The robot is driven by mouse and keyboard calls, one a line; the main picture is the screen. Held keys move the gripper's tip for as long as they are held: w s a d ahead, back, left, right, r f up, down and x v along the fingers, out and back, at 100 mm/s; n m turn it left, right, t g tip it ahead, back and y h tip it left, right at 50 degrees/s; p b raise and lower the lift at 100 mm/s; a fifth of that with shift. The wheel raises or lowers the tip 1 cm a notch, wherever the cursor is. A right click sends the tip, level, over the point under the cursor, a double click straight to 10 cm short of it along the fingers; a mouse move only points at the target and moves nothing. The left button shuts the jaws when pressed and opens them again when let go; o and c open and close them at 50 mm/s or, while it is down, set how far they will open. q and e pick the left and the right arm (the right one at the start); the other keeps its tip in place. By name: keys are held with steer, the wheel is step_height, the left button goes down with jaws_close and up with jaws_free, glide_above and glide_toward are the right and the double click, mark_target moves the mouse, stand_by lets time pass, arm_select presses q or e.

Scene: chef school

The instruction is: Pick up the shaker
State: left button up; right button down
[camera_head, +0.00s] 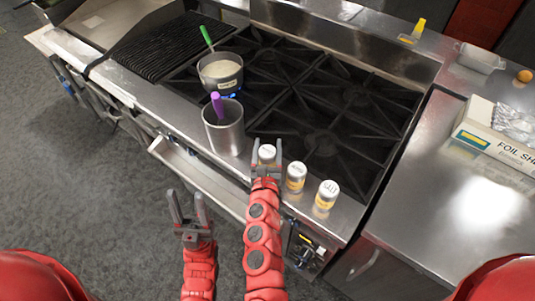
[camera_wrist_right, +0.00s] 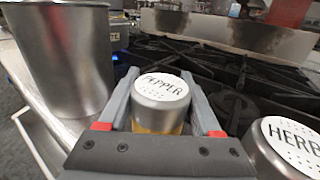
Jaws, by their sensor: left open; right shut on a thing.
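A pepper shaker (camera_head: 267,152) with a white top stands at the front edge of the stove, between the fingers of my right gripper (camera_head: 267,172). In the right wrist view the shaker's lid reads PEPPER (camera_wrist_right: 161,88), and my right gripper (camera_wrist_right: 160,120) is shut on its sides. The lower part of the shaker is hidden by the gripper. Two more shakers stand to the right: a herbs shaker (camera_head: 296,176), whose lid also shows in the right wrist view (camera_wrist_right: 292,140), and a salt shaker (camera_head: 327,195). My left gripper (camera_head: 189,208) is open and empty over the floor.
A tall metal container (camera_head: 224,135) with a purple handle stands just left of the pepper shaker. A pot (camera_head: 220,72) with a green-handled utensil sits on the stove behind it. Black burner grates (camera_head: 318,140) lie beyond. A foil box (camera_head: 495,135) lies on the right counter.

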mark_target(265, 155)
steer(key=shift+r, duration=0.15)
steer(key=shift+r+b, duration=0.5)
steer(key=shift+r, duration=0.05)
steer(key=shift+s+a+r+b, duration=0.1)
steer(key=shift+s+r+b, duration=0.15)
steer(key=shift+r, duration=0.25)
steer(key=shift+s+r+b, duration=0.15)
steer(key=shift+r+b, duration=0.1)
steer(key=shift+r, duration=0.2)
steer(key=s, duration=0.3)
steer(key=shift+s+a+r+b, duration=0.1)
steer(key=shift+s+a+b, duration=0.15)
steer(key=shift+b, duration=0.15)
steer(key=s+a+r+p, duration=0.1)
steer(key=s+r+p, duration=0.1)
steer(key=s, duration=0.9)
steer(key=r+p, duration=0.4)
steer(key=shift+s+r, duration=0.25)
steer(key=shift+s, duration=0.1)
steer(key=shift+w+d, duration=0.1)
